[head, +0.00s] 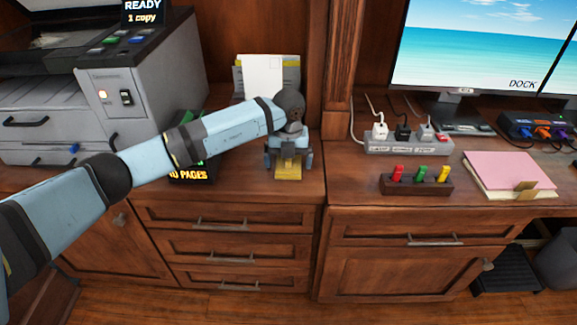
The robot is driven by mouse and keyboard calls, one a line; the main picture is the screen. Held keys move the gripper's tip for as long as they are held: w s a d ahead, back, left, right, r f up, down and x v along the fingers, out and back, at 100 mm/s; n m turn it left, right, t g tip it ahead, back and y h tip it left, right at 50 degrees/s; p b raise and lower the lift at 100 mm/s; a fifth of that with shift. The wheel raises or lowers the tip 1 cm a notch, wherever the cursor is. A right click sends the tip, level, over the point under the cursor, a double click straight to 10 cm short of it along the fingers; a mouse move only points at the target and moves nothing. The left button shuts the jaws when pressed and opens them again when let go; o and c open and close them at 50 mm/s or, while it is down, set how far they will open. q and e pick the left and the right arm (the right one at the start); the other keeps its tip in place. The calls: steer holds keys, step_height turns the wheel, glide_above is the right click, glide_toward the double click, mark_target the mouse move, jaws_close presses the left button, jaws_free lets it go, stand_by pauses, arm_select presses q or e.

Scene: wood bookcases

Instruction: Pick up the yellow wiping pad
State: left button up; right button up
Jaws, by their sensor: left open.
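The yellow wiping pad (288,172) lies on the wooden cabinet top, in the middle of the head view near the front edge. My left arm reaches in from the left. My left gripper (288,163) points down over the pad and is open, with one finger on each side of it. The gripper body hides the pad's far part. I cannot tell whether the fingers touch the pad. My right gripper is not in view.
A grey printer (85,90) stands at the left. A dark box with yellow lettering (190,176) sits beside my forearm. A paper holder (266,76) stands behind the gripper. A wooden post (341,60), power strip (408,145), peg block (415,185) and pink folder (508,172) are to the right.

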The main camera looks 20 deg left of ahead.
arm_select(q)
steer(key=c, duration=1.1)
steer(key=shift+o, duration=0.2)
